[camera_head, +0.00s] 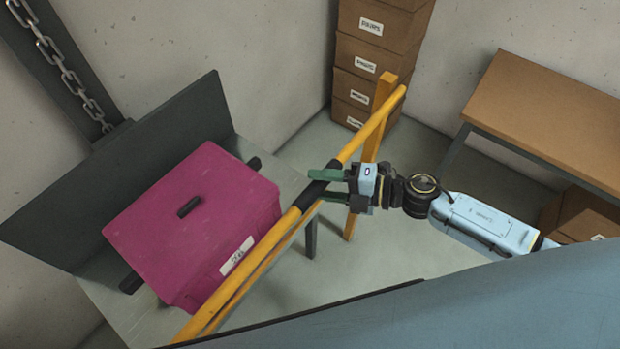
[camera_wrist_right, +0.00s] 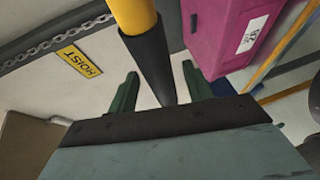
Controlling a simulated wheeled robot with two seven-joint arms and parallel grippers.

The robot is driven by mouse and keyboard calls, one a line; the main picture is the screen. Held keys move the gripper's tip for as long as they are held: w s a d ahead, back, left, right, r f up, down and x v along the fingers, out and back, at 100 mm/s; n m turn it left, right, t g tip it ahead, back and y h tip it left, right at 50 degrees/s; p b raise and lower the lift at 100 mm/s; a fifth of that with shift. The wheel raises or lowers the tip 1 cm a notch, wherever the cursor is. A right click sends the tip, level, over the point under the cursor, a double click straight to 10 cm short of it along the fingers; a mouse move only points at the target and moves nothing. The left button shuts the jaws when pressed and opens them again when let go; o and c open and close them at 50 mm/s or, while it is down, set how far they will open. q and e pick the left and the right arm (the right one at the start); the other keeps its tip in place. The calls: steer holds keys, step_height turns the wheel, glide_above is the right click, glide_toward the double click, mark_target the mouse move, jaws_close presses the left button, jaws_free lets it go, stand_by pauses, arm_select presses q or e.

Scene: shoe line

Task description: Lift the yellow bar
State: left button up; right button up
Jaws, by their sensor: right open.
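The yellow bar (camera_head: 360,137) runs diagonally across the head view, from the lower left up to the yellow post at the upper right. A black sleeve (camera_head: 307,196) covers its middle. My right gripper (camera_head: 319,184) is at this sleeve, its green fingers open. In the right wrist view, the yellow bar (camera_wrist_right: 133,15) comes from the top, and its black sleeve (camera_wrist_right: 150,62) lies between the two open fingers (camera_wrist_right: 160,88). I cannot tell whether a finger touches it. My left gripper is not in view.
A magenta box (camera_head: 190,215) with a label stands on a grey table left of the bar. A yellow post (camera_head: 378,120) stands behind. Stacked brown boxes (camera_head: 375,55) and a brown table (camera_head: 550,115) are at the right. A HOIST sign (camera_wrist_right: 78,60) is on the wall.

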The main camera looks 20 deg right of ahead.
steer(key=shift+x, duration=1.55)
jaws_close()
